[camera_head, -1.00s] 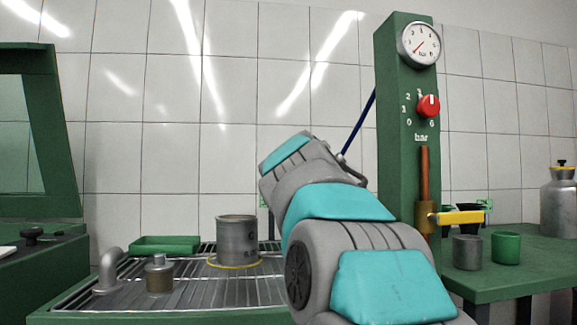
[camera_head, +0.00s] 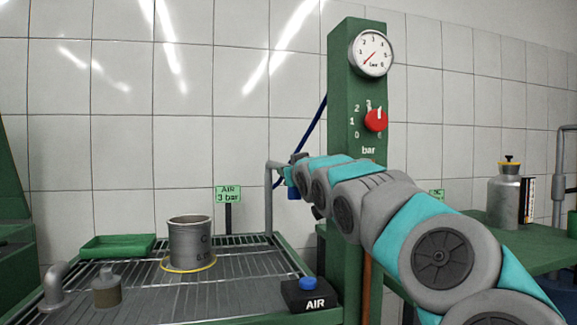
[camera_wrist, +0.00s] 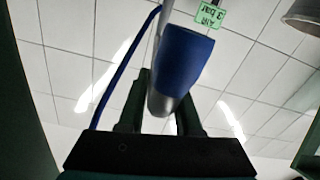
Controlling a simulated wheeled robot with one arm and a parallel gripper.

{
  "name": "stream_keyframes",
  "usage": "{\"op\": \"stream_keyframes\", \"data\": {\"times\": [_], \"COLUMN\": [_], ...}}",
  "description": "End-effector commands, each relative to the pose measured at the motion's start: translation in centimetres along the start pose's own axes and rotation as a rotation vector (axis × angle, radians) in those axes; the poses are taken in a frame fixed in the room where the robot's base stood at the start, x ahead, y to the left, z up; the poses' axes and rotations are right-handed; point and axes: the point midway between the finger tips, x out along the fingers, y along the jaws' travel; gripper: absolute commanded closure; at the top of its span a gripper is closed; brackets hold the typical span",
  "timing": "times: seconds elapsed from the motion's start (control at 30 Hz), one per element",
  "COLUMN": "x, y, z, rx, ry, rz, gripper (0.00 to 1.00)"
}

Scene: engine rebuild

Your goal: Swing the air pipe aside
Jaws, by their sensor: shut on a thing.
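The air pipe (camera_head: 268,205) is a grey upright tube at the right back of the wire grate, bent over at its top towards my gripper. A blue hose (camera_head: 316,125) runs up from it to the green post. In the head view my gripper (camera_head: 292,180) is at the pipe's bent end, its fingers small and partly hidden by my arm. The wrist view shows the pipe's grey end with a blue sleeve (camera_wrist: 186,65) between the two dark fingers of my gripper (camera_wrist: 160,115), which is shut on it.
A grey cylinder marked C (camera_head: 191,242) stands in a yellow ring on the grate (camera_head: 235,268). The green post (camera_head: 345,95) carries a gauge (camera_head: 371,54) and red knob (camera_head: 376,121).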

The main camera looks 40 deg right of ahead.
Motion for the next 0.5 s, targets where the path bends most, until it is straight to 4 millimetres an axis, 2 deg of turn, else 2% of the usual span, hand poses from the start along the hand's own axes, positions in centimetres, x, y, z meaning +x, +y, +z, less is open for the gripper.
{"op": "stream_keyframes", "data": {"times": [0.33,0.37,0.5], "x": [-0.01,-0.01,-0.01], "y": [0.34,0.35,0.32], "z": [0.03,0.02,0.05], "rx": [0.0,0.0,0.001], "ry": [0.0,0.001,0.0], "rz": [0.004,0.004,0.004], "gripper": [1.0,0.65,0.49]}}
